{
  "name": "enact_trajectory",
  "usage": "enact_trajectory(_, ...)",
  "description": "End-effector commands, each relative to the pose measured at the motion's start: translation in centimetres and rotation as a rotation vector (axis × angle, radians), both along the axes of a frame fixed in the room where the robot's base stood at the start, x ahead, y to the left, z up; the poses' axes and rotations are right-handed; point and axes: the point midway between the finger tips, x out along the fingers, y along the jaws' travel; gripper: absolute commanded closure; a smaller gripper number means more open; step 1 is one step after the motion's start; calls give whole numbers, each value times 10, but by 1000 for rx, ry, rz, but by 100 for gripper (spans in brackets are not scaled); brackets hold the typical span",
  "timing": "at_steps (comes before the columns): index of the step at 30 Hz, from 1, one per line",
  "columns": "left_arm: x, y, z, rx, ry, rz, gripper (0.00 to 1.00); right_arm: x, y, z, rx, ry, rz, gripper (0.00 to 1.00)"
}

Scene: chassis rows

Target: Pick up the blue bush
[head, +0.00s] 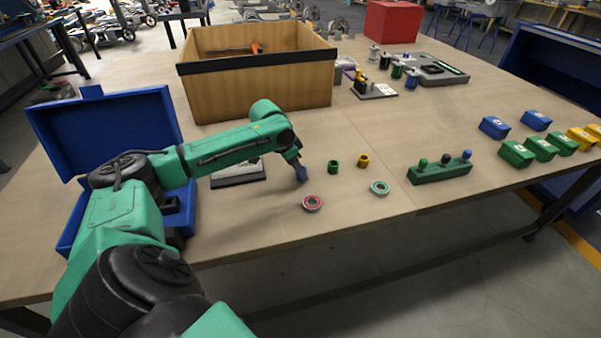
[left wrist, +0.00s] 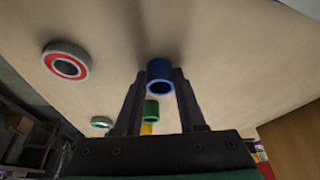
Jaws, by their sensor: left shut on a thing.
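The blue bush (left wrist: 159,77), a short hollow cylinder, is between the two dark fingers of my left gripper (left wrist: 160,85) in the left wrist view. The fingers are shut on its sides, near the fingertips. In the head view my left gripper (head: 301,177) points down close to the table, left of the green bush. I cannot make out the blue bush clearly from its fingers there, nor tell whether it still touches the table. My right gripper is not in view.
Close by on the table are a green bush (head: 333,167), a yellow bush (head: 363,161), a red-ringed bearing (head: 312,203) and a green-ringed bearing (head: 379,188). A green block with pegs (head: 440,173) stands right, a wooden box (head: 255,88) behind, an open blue case (head: 105,135) left.

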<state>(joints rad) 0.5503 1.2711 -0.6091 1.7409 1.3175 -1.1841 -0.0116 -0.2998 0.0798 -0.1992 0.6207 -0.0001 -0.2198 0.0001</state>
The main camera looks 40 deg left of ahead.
Motion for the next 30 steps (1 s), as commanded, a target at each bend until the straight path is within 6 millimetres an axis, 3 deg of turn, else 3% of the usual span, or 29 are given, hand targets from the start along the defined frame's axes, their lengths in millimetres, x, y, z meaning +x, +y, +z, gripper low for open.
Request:
enact_trajectory(5,0,0,6,1,0,0,100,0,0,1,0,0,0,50)
enact_trajectory(10,1,0,31,0,-3,0,100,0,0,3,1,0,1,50)
enact_trajectory(14,1,0,68,0,-6,1,100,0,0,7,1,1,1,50)
enact_trajectory(22,2,-1,167,-3,-6,0,100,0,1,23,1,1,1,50)
enact_trajectory(25,1,-1,188,-3,-5,0,100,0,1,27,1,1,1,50)
enact_trajectory(30,0,0,201,-1,0,1,100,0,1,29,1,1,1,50)
